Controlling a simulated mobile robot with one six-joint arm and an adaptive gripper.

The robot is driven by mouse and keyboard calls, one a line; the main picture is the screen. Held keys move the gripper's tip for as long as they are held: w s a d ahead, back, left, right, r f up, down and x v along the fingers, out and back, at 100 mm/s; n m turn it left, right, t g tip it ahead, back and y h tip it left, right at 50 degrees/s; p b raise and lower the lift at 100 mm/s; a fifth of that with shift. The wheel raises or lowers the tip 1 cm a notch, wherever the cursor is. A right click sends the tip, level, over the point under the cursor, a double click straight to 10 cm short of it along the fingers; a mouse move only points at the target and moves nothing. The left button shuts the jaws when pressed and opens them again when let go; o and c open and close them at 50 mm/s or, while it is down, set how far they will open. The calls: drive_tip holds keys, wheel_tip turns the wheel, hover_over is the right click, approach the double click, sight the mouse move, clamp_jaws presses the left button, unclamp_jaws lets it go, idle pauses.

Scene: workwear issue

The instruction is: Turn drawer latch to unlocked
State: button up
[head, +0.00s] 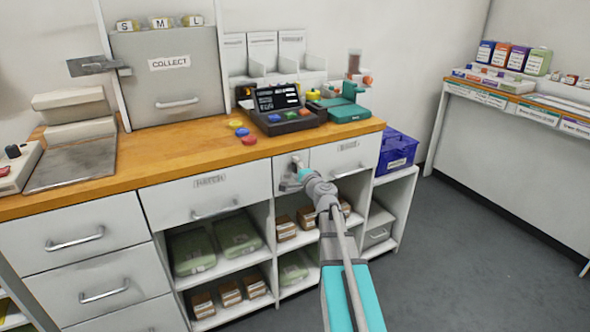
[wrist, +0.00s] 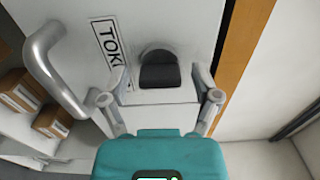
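The drawer latch (wrist: 160,72), a dark rounded knob on a round grey base, sits on the white drawer front (wrist: 75,12) beside a label of which "TOK" is readable. My gripper (wrist: 162,78) is open in the wrist view, with one finger on each side of the latch and a small gap showing on both sides. In the head view my gripper (head: 297,178) is at the narrow drawer under the counter's front edge, and it largely hides the latch. I cannot tell the latch's setting.
A drawer handle (wrist: 52,70) stands out left of the latch in the wrist view. The wooden counter (head: 185,150) runs above the drawers. Shelves with brown boxes (head: 230,292) and green packs lie below. A blue crate (head: 397,148) stands at right. The grey floor (head: 480,240) is clear.

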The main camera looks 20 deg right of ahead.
drive_tip(key=shift+s, duration=0.1)
drive_tip(key=s, duration=1.2)
drive_tip(key=shift+d, duration=0.2)
drive_tip(key=shift+w+a, duration=0.1)
idle(0.5)
drive_tip(key=s+a+f+n+g+y, duration=0.1)
drive_tip(key=a+f+n+g+y, duration=0.3)
drive_tip(key=a, duration=0.4)
drive_tip(key=a+f+n+g+y, duration=0.2)
drive_tip(key=a+f+n+g, duration=0.15)
drive_tip(key=a+n, duration=0.4)
drive_tip(key=s+a+f+n+g+h, duration=0.3)
drive_tip(key=s+a+f+g, duration=0.15)
drive_tip(key=s+f, duration=0.2)
drive_tip(key=s+a+f+n+g+h, duration=0.3)
drive_tip(key=s+a+f+g, duration=0.15)
drive_tip(key=s+g, duration=0.2)
wheel_tip(320, 180, up, 28)
drive_tip(key=p, duration=2.8)
drive_tip(key=shift+s+d+r+h+p, duration=0.25)
drive_tip(key=shift+d+h+p, duration=0.05)
drive_tip(key=shift+d, duration=0.05)
